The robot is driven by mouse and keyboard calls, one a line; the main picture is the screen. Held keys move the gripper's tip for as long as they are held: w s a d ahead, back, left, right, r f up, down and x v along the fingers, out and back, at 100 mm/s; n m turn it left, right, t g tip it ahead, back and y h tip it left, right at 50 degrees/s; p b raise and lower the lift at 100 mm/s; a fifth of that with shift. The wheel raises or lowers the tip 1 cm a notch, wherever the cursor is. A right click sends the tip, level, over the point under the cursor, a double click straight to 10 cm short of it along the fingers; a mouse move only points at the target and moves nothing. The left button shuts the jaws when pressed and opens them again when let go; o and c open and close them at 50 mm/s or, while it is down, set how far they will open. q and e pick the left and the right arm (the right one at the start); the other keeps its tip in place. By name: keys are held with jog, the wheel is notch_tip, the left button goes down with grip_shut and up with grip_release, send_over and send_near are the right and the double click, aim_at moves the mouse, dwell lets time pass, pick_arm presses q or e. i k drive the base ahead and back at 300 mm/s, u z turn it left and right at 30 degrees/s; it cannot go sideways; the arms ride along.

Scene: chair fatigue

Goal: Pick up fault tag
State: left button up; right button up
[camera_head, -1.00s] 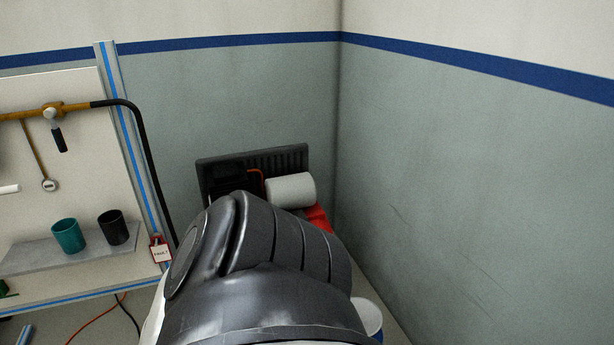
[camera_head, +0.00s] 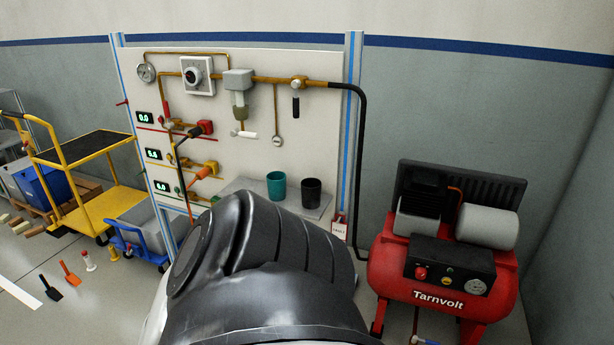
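The fault tag (camera_head: 339,228) is a small white and red tag hanging low on the right post of the panel, just right of the shelf. It is partly close to my dark arm link, which fills the lower middle of the view. Neither of my grippers shows, so I cannot see whether they hold anything.
The panel (camera_head: 310,150) carries pipes, gauges and valves. A teal cup (camera_head: 276,186) and a black cup (camera_head: 312,192) stand on its shelf (camera_head: 240,186). A red compressor (camera_head: 440,275) stands to the right. A yellow cart (camera_head: 115,200) and a blue trolley (camera_head: 135,238) are at left.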

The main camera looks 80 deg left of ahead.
aim_at(340, 230)
jog(key=u, duration=1.95)
jog(key=i, duration=1)
jog(key=u, duration=0.05)
